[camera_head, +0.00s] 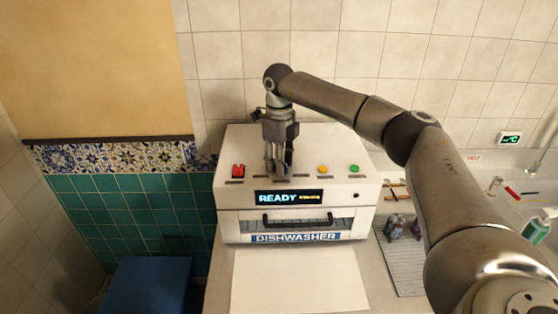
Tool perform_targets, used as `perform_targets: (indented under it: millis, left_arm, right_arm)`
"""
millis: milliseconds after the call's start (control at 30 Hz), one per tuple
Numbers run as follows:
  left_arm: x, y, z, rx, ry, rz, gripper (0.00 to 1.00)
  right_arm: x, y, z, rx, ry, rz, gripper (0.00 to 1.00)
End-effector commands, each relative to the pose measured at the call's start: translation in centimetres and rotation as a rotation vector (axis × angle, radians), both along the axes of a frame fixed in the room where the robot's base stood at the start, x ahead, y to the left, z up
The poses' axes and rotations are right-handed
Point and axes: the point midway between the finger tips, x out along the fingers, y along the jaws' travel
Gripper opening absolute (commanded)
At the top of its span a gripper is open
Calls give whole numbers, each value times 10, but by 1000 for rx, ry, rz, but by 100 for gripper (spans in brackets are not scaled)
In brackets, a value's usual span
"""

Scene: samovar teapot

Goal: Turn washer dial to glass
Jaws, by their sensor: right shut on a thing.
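The white dishwasher (226,205) stands on the counter, with a lit display (288,197) reading "READY" and smaller orange text that I cannot read. Its sloped top panel carries a red control (238,170) at the left, and a yellow button (323,169) and a green button (354,168) at the right. My right gripper (278,168) points down at the middle of this panel, between the red and yellow controls, and is shut on the dial. The fingers hide the dial, so its pointer setting cannot be seen. My left gripper is not in view.
My right arm crosses from the lower right, over the counter. A dark door handle (297,221) is on the dishwasher front. A grey ribbed mat (402,265) with small dark items lies to the right. A green bottle (536,228) stands at far right. A blue block (150,285) is lower left.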

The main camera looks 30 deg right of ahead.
Motion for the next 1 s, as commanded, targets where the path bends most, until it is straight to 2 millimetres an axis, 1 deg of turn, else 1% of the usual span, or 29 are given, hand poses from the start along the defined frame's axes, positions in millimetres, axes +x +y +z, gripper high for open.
perform_targets:
  millis: [267, 467, 667, 1000]
  left_arm:
    - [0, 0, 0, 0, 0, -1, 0]
    - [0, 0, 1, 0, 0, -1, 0]
    - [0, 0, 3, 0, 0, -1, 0]
    - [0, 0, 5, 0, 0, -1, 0]
  right_arm:
    - [0, 0, 0, 0, -1, -16, 10]
    - [1, 0, 1, 1, -2, -94, 10]
    - [1, -1, 1, 1, -2, -244, 10]
    - [2, -3, 2, 1, -3, -565, 10]
